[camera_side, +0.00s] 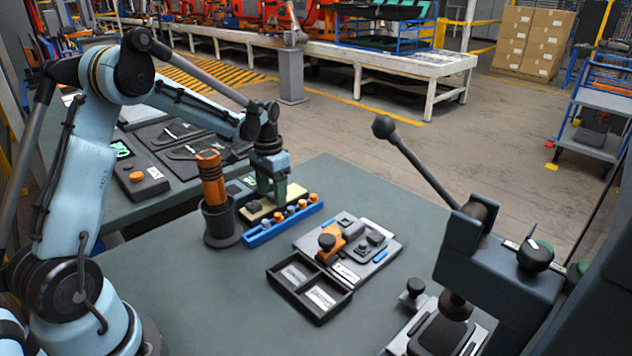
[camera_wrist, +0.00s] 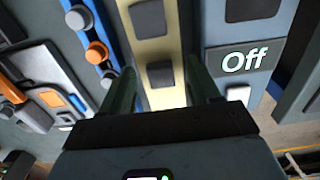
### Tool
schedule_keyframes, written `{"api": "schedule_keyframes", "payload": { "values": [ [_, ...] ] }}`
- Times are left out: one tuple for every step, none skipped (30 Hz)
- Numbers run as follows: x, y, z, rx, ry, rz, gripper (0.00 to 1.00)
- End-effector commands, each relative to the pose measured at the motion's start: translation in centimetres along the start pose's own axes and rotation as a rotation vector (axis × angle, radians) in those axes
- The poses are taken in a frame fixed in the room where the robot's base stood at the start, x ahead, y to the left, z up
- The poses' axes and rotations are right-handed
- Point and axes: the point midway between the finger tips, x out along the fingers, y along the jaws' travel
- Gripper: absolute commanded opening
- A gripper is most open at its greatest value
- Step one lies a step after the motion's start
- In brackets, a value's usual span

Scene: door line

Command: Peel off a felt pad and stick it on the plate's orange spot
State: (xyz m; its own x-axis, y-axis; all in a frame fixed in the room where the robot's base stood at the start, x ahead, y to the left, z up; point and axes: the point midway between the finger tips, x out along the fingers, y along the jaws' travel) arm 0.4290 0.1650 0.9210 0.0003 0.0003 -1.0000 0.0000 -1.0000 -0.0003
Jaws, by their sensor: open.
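My gripper (camera_side: 268,192) is open and points down over a cream strip (camera_side: 280,201), its fingers apart. In the wrist view my gripper's (camera_wrist: 159,66) two green fingers stand on either side of the cream strip (camera_wrist: 157,48). A dark square pad (camera_wrist: 160,74) lies between the fingertips, and another dark pad (camera_wrist: 148,19) lies farther along the strip. I cannot tell whether the fingers touch the strip. A grey plate (camera_side: 382,262) with orange and dark parts lies to the right in the side view. An orange patch (camera_wrist: 48,98) shows at left in the wrist view; I cannot be sure it is the spot.
A blue rack (camera_side: 262,236) with orange and grey knobs runs close beside the strip. An orange-handled tool stands in a black holder (camera_side: 221,226) to its left. A black divided tray (camera_side: 300,299) lies in front of the plate. A lever press (camera_side: 500,258) stands at right.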

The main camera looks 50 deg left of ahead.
Motion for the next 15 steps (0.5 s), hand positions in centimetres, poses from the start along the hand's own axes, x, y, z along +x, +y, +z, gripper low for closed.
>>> {"api": "schedule_keyframes", "payload": {
  "values": [
    [0.00,0.00,0.00,0.000,0.000,0.000,0.62],
    [0.00,0.00,0.00,0.000,0.000,0.000,0.62],
    [-0.01,0.00,0.00,0.000,0.000,0.000,0.62],
    [-0.01,0.00,0.00,0.000,0.000,0.000,0.62],
    [-0.01,0.00,0.00,0.000,0.000,0.000,0.57],
    [-0.02,0.00,0.00,0.000,0.000,0.000,0.51],
    [-0.02,0.00,0.00,0.000,0.000,0.000,0.46],
    [-0.02,0.00,0.00,0.000,0.000,0.000,0.42],
    [-0.02,0.00,0.00,0.000,0.000,0.000,0.36],
    [-0.03,0.00,0.00,0.000,0.000,0.000,0.31],
    [-0.03,0.00,0.00,0.000,0.000,0.000,0.26],
    [-0.03,0.00,0.00,0.000,0.000,0.000,0.20],
    [-0.03,0.00,0.00,0.000,0.000,0.000,0.16],
    [-0.03,0.00,0.00,0.000,0.000,0.000,0.11],
    [-0.03,0.00,0.00,0.000,0.000,0.000,0.05]
  ]
}}
